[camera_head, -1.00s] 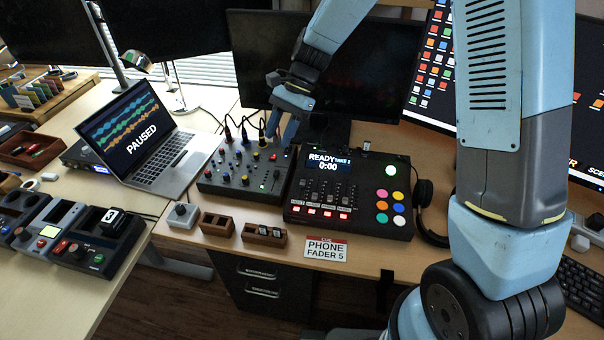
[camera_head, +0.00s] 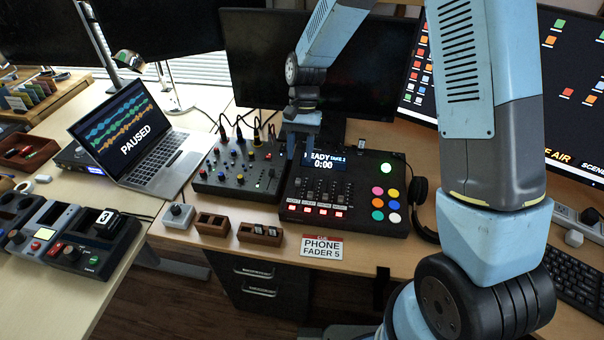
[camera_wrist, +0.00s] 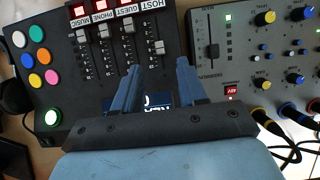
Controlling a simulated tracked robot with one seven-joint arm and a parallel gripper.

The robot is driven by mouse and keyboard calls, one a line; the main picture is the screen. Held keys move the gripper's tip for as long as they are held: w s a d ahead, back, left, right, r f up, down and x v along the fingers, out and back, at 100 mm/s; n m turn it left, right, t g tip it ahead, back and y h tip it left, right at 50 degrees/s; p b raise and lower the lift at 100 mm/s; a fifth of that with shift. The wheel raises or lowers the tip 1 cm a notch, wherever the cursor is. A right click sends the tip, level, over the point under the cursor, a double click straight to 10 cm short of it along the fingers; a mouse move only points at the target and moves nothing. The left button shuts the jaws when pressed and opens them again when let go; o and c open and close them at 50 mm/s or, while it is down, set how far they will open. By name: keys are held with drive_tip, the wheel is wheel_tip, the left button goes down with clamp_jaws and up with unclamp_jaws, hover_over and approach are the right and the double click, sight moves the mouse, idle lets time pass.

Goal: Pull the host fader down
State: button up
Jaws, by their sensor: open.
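The black fader console (camera_head: 350,218) stands on the desk with its display reading READY. In the wrist view it appears turned round, with the HOST label (camera_wrist: 153,4) at the top edge. The host fader cap (camera_wrist: 160,47) sits in the end slot, farther from the labels than the neighbouring guest fader cap (camera_wrist: 128,28). My gripper (camera_wrist: 157,66) is open and empty, its blue fingers pointing towards the host slot, with the cap between and just beyond the fingertips in that view. In the head view my gripper (camera_head: 301,150) is over the console's far left part and partly hides the display.
A grey mixer (camera_head: 240,178) with knobs and plugged cables stands close left of the console. A monitor (camera_head: 245,60) rises behind, and headphones (camera_head: 420,190) lie to the right. A PHONE FADER 5 card (camera_head: 321,246) and wooden holders (camera_head: 260,234) lie in front.

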sight(298, 180)
drive_tip(key=x, duration=0.7)
drive_tip(key=shift+c, duration=0.4)
clamp_jaws()
